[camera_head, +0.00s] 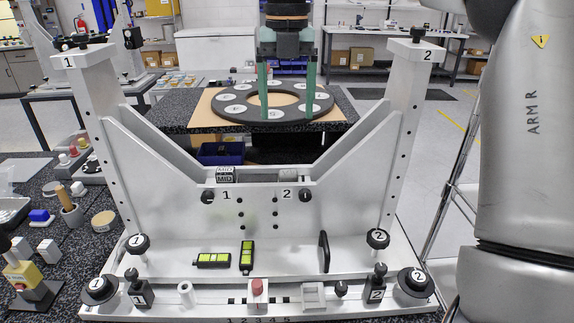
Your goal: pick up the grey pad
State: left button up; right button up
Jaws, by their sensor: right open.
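A small grey block (288,174), which looks like the grey pad, sits on the upper ledge of the white mirror fixture (265,222), just above the label 2. My right gripper (287,115) hangs fingers down from the top of the picture, its two green fingers wide apart and nothing between them. In the picture its fingertips are above the grey pad and apart from it; the depth between them is hard to tell. My left gripper is not in view.
A block marked MID (225,174) sits on the same ledge to the left. The fixture's two tall posts flank the ledge. Two green-and-black levels (212,261) lie on its lower shelf, beside a black handle (324,252). A black ring (230,107) lies on the table behind.

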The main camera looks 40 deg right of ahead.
send_over(288, 169)
notch_tip(288, 169, down, 6)
jog(key=shift+w+f+b, duration=0.1)
jog(key=shift+f+b, duration=0.05)
jog(key=shift+b, duration=0.3)
jog(key=shift+d+f, duration=0.1)
jog(key=shift+f, duration=3)
jog(key=shift+c, duration=0.2)
jog(key=shift+r, duration=0.1)
grip_shut()
